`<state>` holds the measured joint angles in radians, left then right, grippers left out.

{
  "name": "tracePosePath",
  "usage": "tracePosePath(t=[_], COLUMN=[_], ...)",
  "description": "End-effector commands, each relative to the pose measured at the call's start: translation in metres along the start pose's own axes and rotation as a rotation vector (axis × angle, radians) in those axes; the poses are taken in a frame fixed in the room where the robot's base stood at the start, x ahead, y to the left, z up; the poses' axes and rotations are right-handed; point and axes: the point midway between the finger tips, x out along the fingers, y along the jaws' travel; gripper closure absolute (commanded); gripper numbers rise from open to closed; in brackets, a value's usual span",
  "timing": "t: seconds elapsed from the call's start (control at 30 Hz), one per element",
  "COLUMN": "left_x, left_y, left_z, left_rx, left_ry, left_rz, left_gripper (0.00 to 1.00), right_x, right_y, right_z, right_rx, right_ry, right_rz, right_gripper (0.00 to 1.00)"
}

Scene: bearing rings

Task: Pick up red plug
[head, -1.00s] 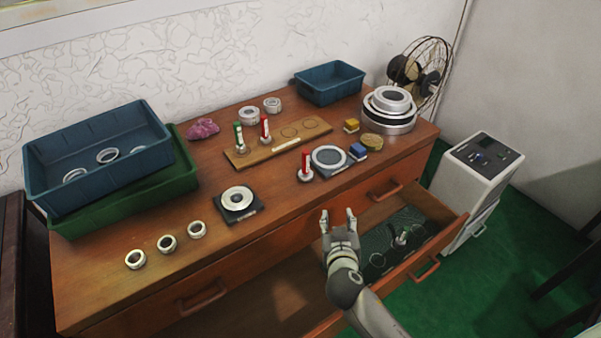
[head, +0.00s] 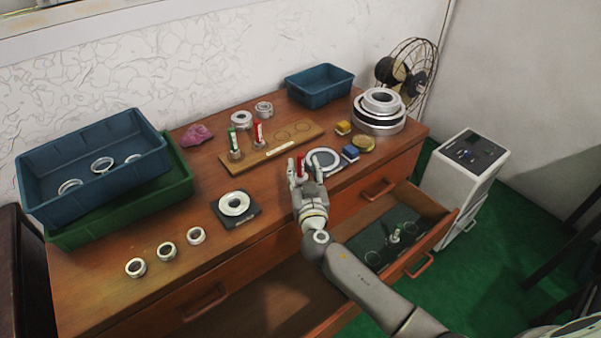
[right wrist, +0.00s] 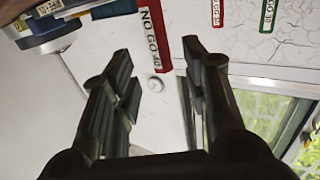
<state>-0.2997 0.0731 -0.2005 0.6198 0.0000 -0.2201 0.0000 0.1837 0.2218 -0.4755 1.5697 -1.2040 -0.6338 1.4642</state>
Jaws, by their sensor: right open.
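A red plug (head: 301,165) stands upright near the dresser's front edge, left of a round grey gauge (head: 325,158). My right gripper (head: 305,164) is open, its fingertips at the plug, which appears between them; no contact is visible. In the right wrist view, the red plug (right wrist: 155,38), lettered "NO GO", shows just beyond the open gripper (right wrist: 158,58), nearer the left finger. Another red plug (head: 258,134) and a green plug (head: 233,139) stand on the wooden board. My left gripper is not in view.
A wooden board (head: 262,157) lies behind the plug. A blue block (head: 350,152) and stacked metal rings (head: 378,112) are to the right. A black-based ring (head: 235,205) lies left. An open drawer (head: 440,225) is below the arm.

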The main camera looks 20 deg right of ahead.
Motion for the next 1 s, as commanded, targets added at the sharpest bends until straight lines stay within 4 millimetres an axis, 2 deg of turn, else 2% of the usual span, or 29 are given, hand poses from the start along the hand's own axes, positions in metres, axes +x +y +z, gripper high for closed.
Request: tracePosePath(t=[0.2, 0.4, 0.73, 1.0], left_x=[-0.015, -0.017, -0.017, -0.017], left_y=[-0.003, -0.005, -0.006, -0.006], left_z=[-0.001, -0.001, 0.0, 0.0], left_rx=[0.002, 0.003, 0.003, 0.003], left_ry=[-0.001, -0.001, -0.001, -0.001], left_rz=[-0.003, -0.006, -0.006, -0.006], left_gripper=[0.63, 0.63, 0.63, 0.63], right_x=[0.026, 0.044, 0.048, 0.047], right_y=[-0.001, -0.002, -0.002, -0.002], right_z=[-0.009, -0.006, -0.004, -0.004], right_rx=[-0.003, -0.001, 0.0, 0.0], right_ry=[0.003, 0.002, 0.001, 0.001], right_rz=[0.0, -0.001, 0.0, 0.0], right_gripper=[0.58, 0.58, 0.58, 0.93])
